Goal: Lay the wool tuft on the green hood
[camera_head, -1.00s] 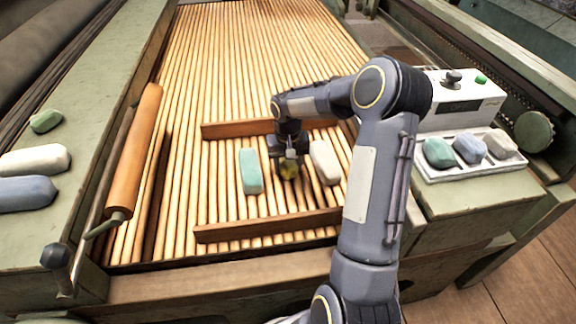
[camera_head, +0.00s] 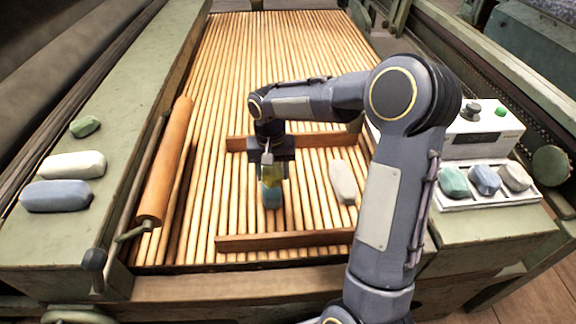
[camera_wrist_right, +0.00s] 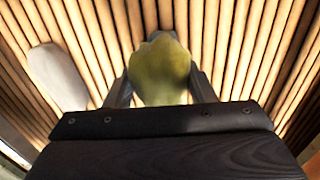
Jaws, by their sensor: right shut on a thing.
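My right gripper (camera_head: 270,172) is shut on a yellow-green tuft (camera_head: 269,178). In the right wrist view the tuft (camera_wrist_right: 160,72) sits between the two fingers and looks lumpy and rounded. The gripper is over the slatted lattice, and the tuft partly covers a teal block (camera_head: 271,196) from the head camera. Green-painted surfaces flank the lattice: a long one on the left (camera_head: 55,240) and one on the right (camera_head: 480,225). I cannot tell which is the hood. My left gripper is not in view.
A white block (camera_head: 343,181) lies on the lattice between two wooden bars (camera_head: 290,240). Green, white and blue pieces (camera_head: 56,196) lie on the left surface. A white tray (camera_head: 500,203) on the right holds several pieces beside a white control box (camera_head: 490,145). An orange roller (camera_head: 167,165) borders the lattice.

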